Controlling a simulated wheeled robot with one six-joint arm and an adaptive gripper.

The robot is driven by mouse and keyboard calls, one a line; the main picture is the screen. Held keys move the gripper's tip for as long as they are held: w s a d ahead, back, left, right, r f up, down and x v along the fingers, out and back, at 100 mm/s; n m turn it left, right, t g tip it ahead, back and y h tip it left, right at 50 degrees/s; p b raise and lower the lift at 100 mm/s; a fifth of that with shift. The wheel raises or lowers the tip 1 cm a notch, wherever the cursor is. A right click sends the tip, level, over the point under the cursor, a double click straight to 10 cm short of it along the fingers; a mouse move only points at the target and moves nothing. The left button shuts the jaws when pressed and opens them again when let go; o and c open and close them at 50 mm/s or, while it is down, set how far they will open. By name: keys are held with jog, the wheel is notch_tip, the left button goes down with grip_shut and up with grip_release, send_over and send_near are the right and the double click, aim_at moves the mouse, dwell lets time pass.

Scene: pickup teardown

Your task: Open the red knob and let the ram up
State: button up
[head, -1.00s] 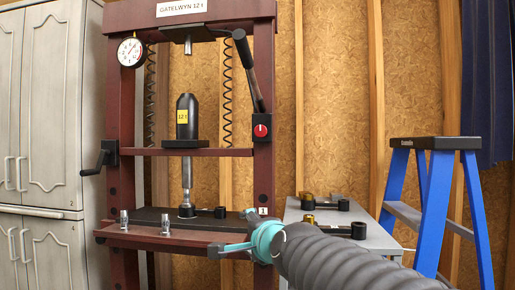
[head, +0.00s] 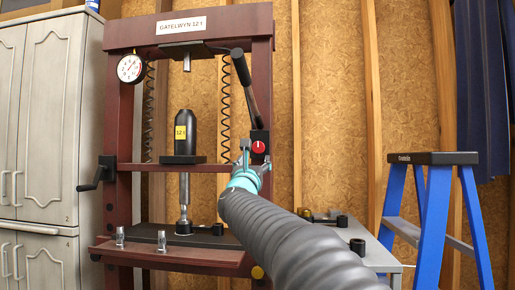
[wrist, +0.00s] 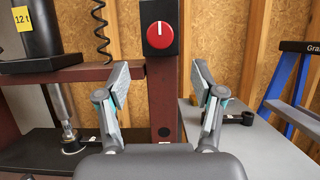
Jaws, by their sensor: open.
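The red knob (head: 258,147) is a round dial with a white mark, on a black box on the press's right post. In the wrist view the red knob (wrist: 160,35) is above and beyond the fingertips, with its white mark near vertical. My gripper (head: 254,150) is just in front of and below it. In the wrist view my gripper (wrist: 160,80) is open and empty, its fingers apart on either side of the post. The ram (head: 184,195) is a silver rod extended down from the black 12 t cylinder (head: 187,133), its lower end at the press bed.
A black lever (head: 242,75) hangs above the knob. A crank handle (head: 95,173) juts from the left post. A grey table (head: 365,247) with black parts stands to the right, beside a blue stepladder (head: 430,205). Silver pins (head: 161,240) stand on the press's front ledge.

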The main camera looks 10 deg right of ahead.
aim_at(258, 149)
jog(key=p+x, duration=0.4)
jog(key=x, duration=0.6)
jog(key=c, duration=1.1)
